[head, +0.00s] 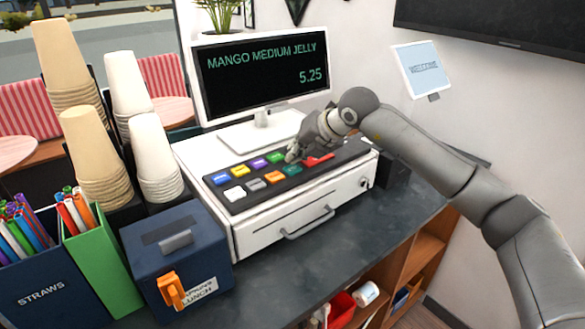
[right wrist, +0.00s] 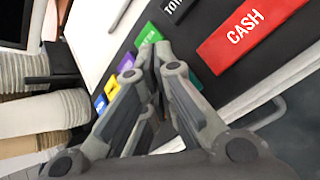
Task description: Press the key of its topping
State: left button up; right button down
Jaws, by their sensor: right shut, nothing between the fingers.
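The register screen (head: 262,70) reads "MANGO MEDIUM JELLY" and "5.25". Below it the white register (head: 300,205) carries a dark key panel with coloured keys: blue (head: 221,178), yellow (head: 240,170), purple (head: 258,163), green (head: 275,157), white (head: 235,194), grey (head: 256,184), orange (head: 275,176) and teal (head: 293,171). Their labels are too small to read in the head view. My right gripper (head: 292,155) is shut and empty over the panel, near the green and teal keys. In the right wrist view its fingertips (right wrist: 156,50) overlap the green key (right wrist: 149,35); contact cannot be told.
A red CASH key (head: 318,160) lies right of the teal key. Cup stacks (head: 100,150), a green straw bin (head: 105,265) and a navy box (head: 180,255) stand left of the register. Dark counter (head: 300,265) in front is clear.

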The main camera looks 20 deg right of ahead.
aim_at(296, 167)
jog(key=shift+r, duration=0.1)
jog(key=shift+r+p, duration=1.3)
jog(key=shift+r, duration=1.15)
jog(key=shift+f, duration=0.1)
